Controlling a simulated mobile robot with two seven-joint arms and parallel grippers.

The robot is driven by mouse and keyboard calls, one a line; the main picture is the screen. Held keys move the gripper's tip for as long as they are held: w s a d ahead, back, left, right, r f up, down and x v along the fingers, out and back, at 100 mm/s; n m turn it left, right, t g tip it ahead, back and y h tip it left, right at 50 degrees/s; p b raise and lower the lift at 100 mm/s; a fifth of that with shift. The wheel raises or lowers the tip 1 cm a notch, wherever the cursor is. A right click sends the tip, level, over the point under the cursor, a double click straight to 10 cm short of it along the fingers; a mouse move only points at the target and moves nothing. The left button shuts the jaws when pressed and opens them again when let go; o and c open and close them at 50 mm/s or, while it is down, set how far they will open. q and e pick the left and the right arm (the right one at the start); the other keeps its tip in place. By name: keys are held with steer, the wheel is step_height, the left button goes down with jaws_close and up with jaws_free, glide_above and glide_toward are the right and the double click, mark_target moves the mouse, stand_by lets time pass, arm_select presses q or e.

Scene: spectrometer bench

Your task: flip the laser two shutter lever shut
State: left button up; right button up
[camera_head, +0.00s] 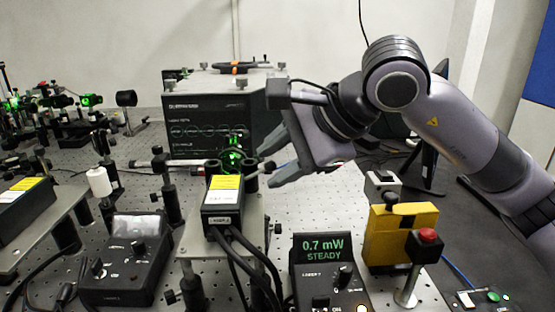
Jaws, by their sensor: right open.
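The laser two head (222,207) is a black box with a yellow and white label, standing on a metal plate with cables at its near end. Green light glows on the small dark mount (233,156) just beyond it. Dark posts stand on both sides of that glow; I cannot tell for sure which part is the shutter lever. My right gripper (268,165) comes in from the right, open, its fingers pointing left beside the right-hand post; contact cannot be told. The laser two controller (322,278) reads "0.7 mW STEADY" in green. My left gripper is not in view.
A large black instrument (208,128) stands behind the glow. A yellow box (400,237) and a red button on a post (428,236) stand at the right front. Another controller (122,262) sits at the left front. Bare perforated bench (325,205) shows below my right gripper.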

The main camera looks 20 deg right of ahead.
steer(key=shift+w+f, duration=0.1)
steer(key=shift+w, duration=0.05)
jaws_close()
